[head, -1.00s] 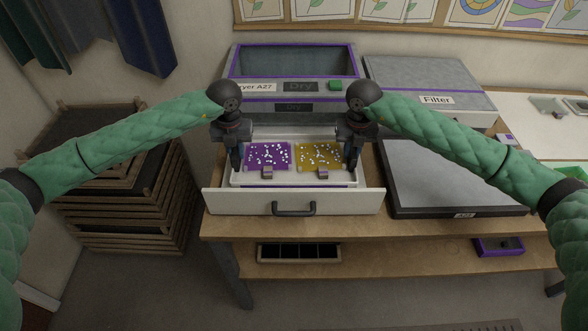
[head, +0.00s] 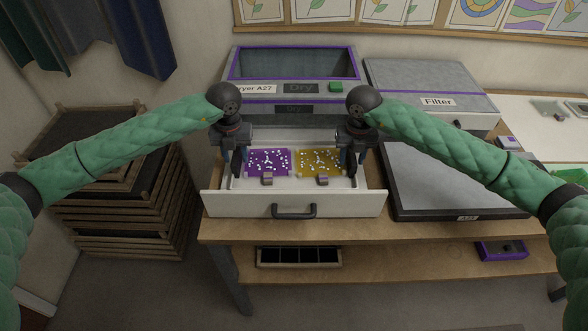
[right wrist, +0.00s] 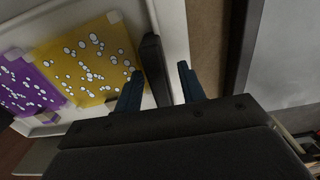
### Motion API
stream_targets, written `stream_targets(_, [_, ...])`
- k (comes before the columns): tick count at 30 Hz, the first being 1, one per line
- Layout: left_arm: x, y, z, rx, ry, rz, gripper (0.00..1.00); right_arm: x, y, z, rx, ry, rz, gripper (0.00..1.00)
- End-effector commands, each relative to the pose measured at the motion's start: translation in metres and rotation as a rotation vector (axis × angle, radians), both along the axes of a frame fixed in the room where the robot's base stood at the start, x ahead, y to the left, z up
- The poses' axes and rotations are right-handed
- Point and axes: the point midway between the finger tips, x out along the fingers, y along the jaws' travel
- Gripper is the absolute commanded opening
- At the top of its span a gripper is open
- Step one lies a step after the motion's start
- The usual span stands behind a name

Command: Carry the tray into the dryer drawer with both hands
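The white tray (head: 298,183) lies inside the pulled-out dryer drawer (head: 250,204). It carries a purple sheet (head: 268,163) and a yellow sheet (head: 319,163), both dotted with white pieces. My left gripper (head: 234,172) is at the tray's left side, its fingers apart. My right gripper (head: 351,171) is at the tray's right side. In the right wrist view, my right gripper's fingers (right wrist: 159,71) stand open on either side of a dark tray handle (right wrist: 153,62), with gaps showing. The left handle cannot be made out.
The dryer (head: 295,65) with a green button (head: 336,87) stands behind the drawer. A grey framed panel (head: 450,180) and the filter box (head: 425,80) are close on the right. Stacked wooden frames (head: 125,215) stand left of the table (head: 340,230).

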Motion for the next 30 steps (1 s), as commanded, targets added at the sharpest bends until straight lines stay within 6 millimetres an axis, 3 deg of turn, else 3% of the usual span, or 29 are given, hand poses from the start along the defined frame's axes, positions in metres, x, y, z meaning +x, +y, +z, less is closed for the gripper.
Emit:
stream_targets(15, [0.001, 0.0, 0.091, 0.0, -0.003, 0.0, 0.4, 0.0, 0.0, 0.0, 0.0, 0.0, 0.0, 0.4])
stream_targets(24, [0.001, 0.0, 0.111, 0.0, -0.001, 0.001, 0.4, 0.0, 0.0, 0.003, 0.001, -0.001, 0.0, 0.4])
stream_targets(30, [0.001, 0.001, 0.111, 0.0, -0.001, 0.001, 0.4, 0.001, 0.0, 0.027, 0.001, -0.002, 0.001, 0.4])
